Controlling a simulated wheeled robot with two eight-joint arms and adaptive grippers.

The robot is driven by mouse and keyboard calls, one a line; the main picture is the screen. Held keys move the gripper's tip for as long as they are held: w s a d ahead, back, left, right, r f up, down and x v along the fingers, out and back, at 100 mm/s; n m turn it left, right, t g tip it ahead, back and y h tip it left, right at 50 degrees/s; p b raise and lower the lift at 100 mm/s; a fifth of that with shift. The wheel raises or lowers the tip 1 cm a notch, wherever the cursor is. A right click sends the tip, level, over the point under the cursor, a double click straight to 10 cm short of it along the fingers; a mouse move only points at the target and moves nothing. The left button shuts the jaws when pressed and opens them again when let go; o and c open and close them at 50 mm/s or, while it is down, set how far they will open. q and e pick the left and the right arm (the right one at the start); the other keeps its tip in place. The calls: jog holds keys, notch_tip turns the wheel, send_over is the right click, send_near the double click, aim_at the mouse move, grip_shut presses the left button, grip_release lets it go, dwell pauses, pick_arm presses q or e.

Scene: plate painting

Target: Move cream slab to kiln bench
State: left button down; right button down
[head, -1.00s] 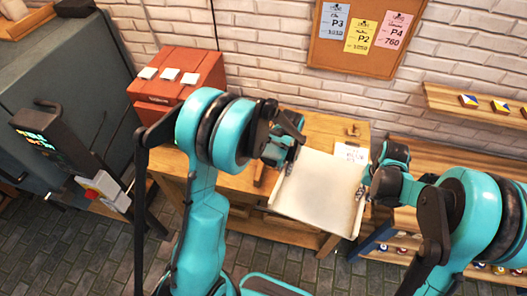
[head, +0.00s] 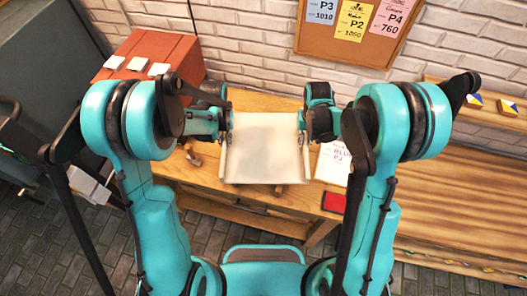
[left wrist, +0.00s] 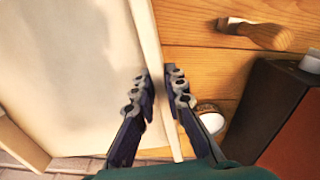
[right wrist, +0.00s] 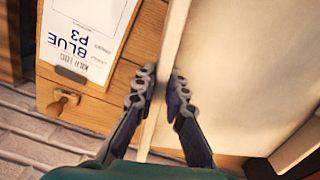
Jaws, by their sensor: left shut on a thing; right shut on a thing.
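The cream slab (head: 265,150) is a pale, flat board with raised edges on its left and right sides. It is over the wooden bench (head: 190,187) and looks roughly level; I cannot tell whether it touches the top. My left gripper (head: 228,138) is shut on its left edge, which shows between the fingers in the left wrist view (left wrist: 160,85). My right gripper (head: 303,135) is shut on its right edge, also seen between the fingers in the right wrist view (right wrist: 163,85). The slab hides the middle of the bench.
A red box (head: 173,49) with several white tiles stands at the left. A kiln log sheet (head: 334,166) reading BLUE P3 lies right of the slab, near a red item (head: 333,204). A wooden-handled tool (left wrist: 256,33) lies on the bench left of the slab.

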pick_arm(q)
jog(key=shift+r, duration=0.1)
pick_arm(e)
jog(key=shift+r, duration=0.1)
